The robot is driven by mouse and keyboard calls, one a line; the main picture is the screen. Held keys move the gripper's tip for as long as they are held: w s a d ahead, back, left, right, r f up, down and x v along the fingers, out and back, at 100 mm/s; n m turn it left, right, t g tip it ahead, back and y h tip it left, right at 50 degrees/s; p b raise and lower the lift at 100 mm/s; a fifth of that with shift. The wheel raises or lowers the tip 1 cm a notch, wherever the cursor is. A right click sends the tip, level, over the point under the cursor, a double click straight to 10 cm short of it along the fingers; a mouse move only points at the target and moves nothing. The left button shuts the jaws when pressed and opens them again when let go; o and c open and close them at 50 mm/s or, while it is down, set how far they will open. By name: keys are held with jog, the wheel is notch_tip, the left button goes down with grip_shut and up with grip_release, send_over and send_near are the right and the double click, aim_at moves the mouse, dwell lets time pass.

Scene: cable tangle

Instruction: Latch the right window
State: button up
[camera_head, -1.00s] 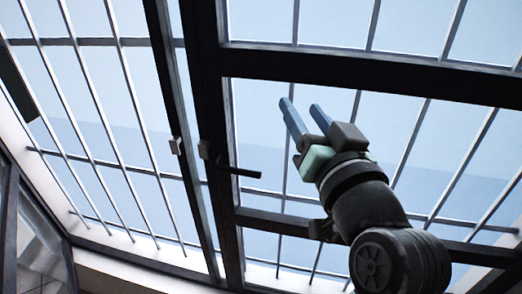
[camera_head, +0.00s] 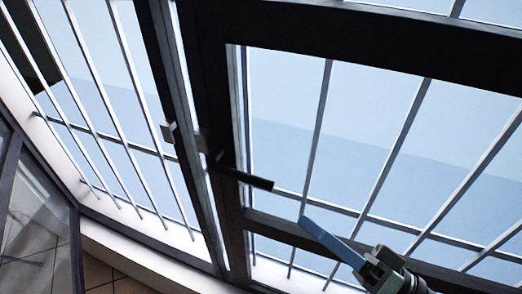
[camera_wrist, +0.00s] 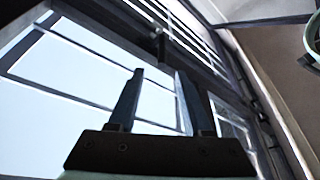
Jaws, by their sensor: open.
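A bright strip shows between the two uprights; I cannot tell how far the window stands ajar. My gripper (camera_head: 305,222) is low, right of and below the handle, apart from it in the picture. In the wrist view, my gripper (camera_wrist: 160,74) has its fingers spread and empty. A small dark shape beyond them may be the handle.
A barred window (camera_head: 95,70) fills the left side. A pale sill (camera_head: 150,240) runs along the bottom, with a glass panel (camera_head: 35,225) and tiled floor at the lower left. A round green-rimmed object (camera_wrist: 312,40) is cut off at the wrist view's right edge.

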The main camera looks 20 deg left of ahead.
aim_at(248, 174)
jog(key=p+x, duration=0.1)
jog(key=x, duration=0.3)
jog(key=p+x, duration=0.2)
jog(key=x, duration=0.1)
jog(key=p+x, duration=0.1)
jog(key=x, duration=0.3)
jog(key=shift+s+a+r+p, duration=0.1)
jog(key=shift+a+r+p, duration=0.25)
jog(key=shift+r, duration=0.05)
jog(key=shift+w+a, duration=0.25)
jog(key=shift+a, duration=0.3)
grip_shut()
dwell(0.4)
